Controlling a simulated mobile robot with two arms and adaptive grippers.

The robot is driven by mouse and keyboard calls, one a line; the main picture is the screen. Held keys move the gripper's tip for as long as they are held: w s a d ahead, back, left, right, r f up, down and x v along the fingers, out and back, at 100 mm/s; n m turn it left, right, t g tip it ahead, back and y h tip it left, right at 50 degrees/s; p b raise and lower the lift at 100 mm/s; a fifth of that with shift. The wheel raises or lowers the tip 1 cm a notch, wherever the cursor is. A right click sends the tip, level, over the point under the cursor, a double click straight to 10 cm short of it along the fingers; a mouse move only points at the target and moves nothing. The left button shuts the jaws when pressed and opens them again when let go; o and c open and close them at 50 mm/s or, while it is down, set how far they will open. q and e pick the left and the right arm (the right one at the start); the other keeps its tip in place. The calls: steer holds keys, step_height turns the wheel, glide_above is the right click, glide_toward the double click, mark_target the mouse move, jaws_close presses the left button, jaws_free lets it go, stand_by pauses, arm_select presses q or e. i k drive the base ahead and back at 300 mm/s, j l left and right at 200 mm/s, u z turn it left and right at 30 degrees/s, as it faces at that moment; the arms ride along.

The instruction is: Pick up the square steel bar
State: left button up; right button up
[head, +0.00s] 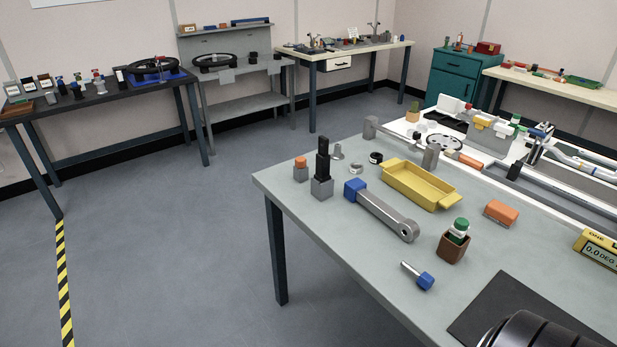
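I cannot tell for certain which thing is the square steel bar. A flat grey steel arm (384,211) with a blue block on one end and a round eye on the other lies on the near grey table. Behind its left end, a dark square-sided upright piece (323,158) stands in a grey block (321,187). A long grey bar or rail (560,207) runs along the far right side of this table. Neither gripper can be made out. A black ribbed round part, probably mine, shows at the bottom right edge.
Other benches line the walls. The floor at left is clear.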

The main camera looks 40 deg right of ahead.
mark_target(355, 190)
steer(key=i+z, duration=0.25)
steer(key=i, duration=0.15)
steer(key=i+j+z, duration=0.2)
steer(key=i, duration=0.15)
steer(key=i+j+z, duration=0.25)
steer(key=i, duration=0.15)
steer(key=i+z, duration=0.15)
steer(key=z, duration=0.3)
steer(key=i+j+z, duration=0.15)
steer(key=z, duration=0.3)
steer(key=i+j+z, duration=0.15)
steer(key=z, duration=0.3)
steer(key=i+j+z, duration=0.1)
steer(key=j+z, duration=0.15)
steer(key=z, duration=0.2)
steer(key=i+j+z, duration=0.1)
steer(key=j+z, duration=0.15)
steer(key=z, duration=0.2)
